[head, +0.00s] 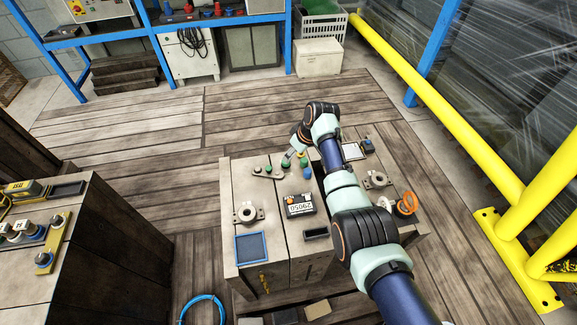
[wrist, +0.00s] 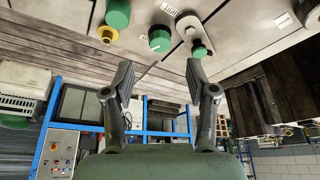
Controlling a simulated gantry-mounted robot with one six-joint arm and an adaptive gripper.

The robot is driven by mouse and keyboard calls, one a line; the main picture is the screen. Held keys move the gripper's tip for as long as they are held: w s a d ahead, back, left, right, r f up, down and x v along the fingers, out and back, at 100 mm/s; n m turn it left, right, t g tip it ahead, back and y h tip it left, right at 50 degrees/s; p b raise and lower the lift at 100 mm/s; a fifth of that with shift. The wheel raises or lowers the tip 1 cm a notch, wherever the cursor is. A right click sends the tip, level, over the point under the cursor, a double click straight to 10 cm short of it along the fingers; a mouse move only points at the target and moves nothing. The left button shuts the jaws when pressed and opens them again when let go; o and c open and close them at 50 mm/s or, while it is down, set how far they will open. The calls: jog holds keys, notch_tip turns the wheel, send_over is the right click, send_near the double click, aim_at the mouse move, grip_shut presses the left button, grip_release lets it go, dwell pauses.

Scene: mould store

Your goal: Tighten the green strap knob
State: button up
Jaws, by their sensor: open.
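A green knob (wrist: 200,48) sits on the end of a grey strap-like plate (wrist: 187,26), near a label reading "TIGHT" (wrist: 171,9), in the wrist view. Another green knob (wrist: 160,40) is beside it, and a larger green one (wrist: 118,13) is further left. Which one is the strap knob is not fully certain. In the head view my arm partly hides the gripper.
The bench (head: 228,215) also carries a counter box (head: 299,205), a blue pad (head: 251,248), round flanged fittings (head: 248,213) and an orange ring (head: 407,203). A yellow-based knob (wrist: 107,31) stands left in the wrist view. Yellow rails (head: 440,105) run along the right.

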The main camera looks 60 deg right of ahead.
aim_at(289, 167)
jog(key=b+x, duration=0.5)
jog(key=x, duration=0.1)
jog(key=shift+f+b, duration=0.25)
jog(key=shift+b, duration=0.15)
jog(key=shift+w+d+f+b, duration=0.1)
jog(key=shift+w+f+b, duration=0.35)
jog(key=shift+b, duration=0.5)
jog(key=shift+s, duration=0.1)
grip_shut()
